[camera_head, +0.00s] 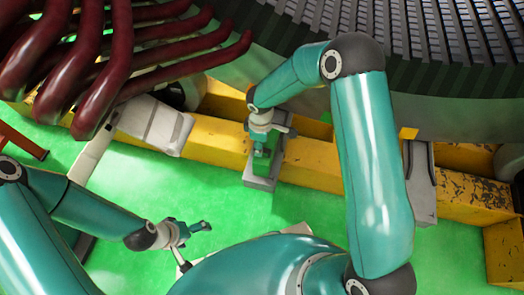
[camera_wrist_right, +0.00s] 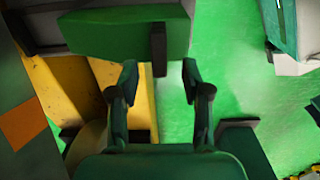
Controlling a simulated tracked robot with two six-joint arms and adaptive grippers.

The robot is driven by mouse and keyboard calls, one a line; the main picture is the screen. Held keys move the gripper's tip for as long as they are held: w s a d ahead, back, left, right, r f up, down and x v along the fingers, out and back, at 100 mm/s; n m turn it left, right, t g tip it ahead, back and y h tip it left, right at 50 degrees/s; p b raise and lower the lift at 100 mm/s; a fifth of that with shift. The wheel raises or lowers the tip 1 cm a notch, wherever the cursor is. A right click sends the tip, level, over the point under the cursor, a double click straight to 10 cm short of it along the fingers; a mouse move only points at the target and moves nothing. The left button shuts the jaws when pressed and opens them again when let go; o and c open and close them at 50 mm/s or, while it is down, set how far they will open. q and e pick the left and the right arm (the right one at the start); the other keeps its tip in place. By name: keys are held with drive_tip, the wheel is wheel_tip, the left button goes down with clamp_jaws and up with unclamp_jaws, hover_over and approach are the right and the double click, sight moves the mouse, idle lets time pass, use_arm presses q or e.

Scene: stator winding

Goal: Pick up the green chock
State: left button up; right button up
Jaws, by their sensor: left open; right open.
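The green chock (camera_wrist_right: 122,32) is a green block across the top of the right wrist view. A dark tab on it points toward the gap between my right gripper's fingers. My right gripper (camera_wrist_right: 160,80) is open, its two fingers apart with the chock just beyond their tips. In the head view the green chock (camera_head: 262,163) shows small below my right gripper (camera_head: 267,142), on a grey block beside the yellow beam. My left gripper (camera_head: 200,232) is open and empty over the green floor, at lower left, well apart from the chock.
The yellow beam (camera_head: 312,158) runs along the foot of the large grey stator (camera_head: 455,100). Dark red bent bars (camera_head: 105,75) hang at upper left. Grey brackets stand at left (camera_head: 155,124) and right (camera_head: 422,185). Green floor (camera_head: 225,195) lies open between the arms.

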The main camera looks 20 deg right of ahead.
sight(267, 144)
drive_tip(key=f, duration=0.1)
drive_tip(key=f+b, duration=0.1)
drive_tip(key=f, duration=0.2)
drive_tip(key=shift+d+f, duration=0.15)
drive_tip(key=shift+d, duration=0.15)
clamp_jaws()
